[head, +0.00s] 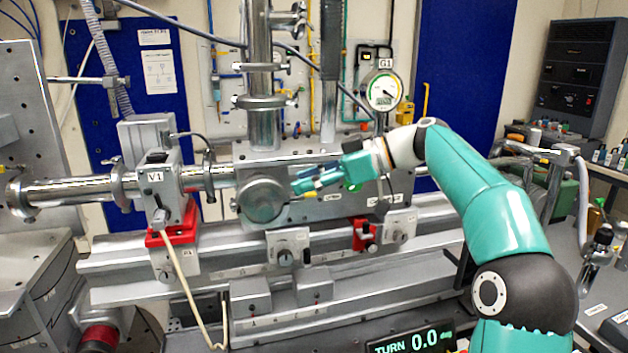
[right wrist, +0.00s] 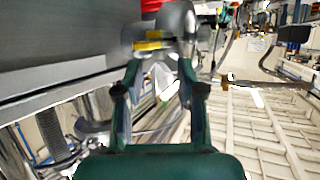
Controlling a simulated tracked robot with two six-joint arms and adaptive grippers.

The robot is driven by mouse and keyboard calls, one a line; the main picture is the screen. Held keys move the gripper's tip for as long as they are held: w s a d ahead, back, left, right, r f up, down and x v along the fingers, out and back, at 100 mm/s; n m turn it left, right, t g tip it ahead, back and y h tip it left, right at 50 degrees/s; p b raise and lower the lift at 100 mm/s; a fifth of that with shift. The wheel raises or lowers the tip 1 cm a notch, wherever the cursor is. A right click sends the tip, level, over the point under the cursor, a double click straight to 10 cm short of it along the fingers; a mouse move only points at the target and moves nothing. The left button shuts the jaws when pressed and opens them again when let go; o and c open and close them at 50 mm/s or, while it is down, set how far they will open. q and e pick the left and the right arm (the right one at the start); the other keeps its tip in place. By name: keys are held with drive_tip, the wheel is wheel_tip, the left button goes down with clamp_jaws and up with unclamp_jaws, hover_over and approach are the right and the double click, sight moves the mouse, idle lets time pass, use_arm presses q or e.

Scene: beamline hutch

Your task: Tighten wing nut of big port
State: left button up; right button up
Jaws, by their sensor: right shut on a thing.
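The big port (head: 263,200) is a round metal flange on the front of the steel chamber (head: 340,195). My right gripper (head: 299,186) comes in from the right and its fingertips are at the right side of this port. In the right wrist view my two green fingers (right wrist: 160,72) are shut on a small bright metal piece between them, at the port's clamp; I take it to be the wing nut. Its shape is blurred and mostly hidden by the fingers. A yellow mark (right wrist: 153,40) shows just beyond the tips. My left gripper is out of view.
A display (head: 412,340) reads "TURN 0.0 deg". A round gauge (head: 383,92) labelled G1 stands behind my right arm. Valve V1 (head: 158,190) on the beam pipe is left of the port. A metal rail (head: 350,246) with knobbed blocks runs below.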

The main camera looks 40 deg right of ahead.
drive_tip(key=m+h+b, duration=0.1)
drive_tip(key=b, duration=0.1)
drive_tip(key=m+t+h+b, duration=0.1)
drive_tip(key=m+h+b, duration=0.1)
drive_tip(key=shift+s+a+t+b, duration=0.1)
drive_tip(key=shift+a+t+b, duration=0.15)
drive_tip(key=shift+t+b, duration=0.1)
drive_tip(key=o, duration=1.2)
drive_tip(key=shift+c, duration=0.2)
drive_tip(key=shift+s, duration=0.1)
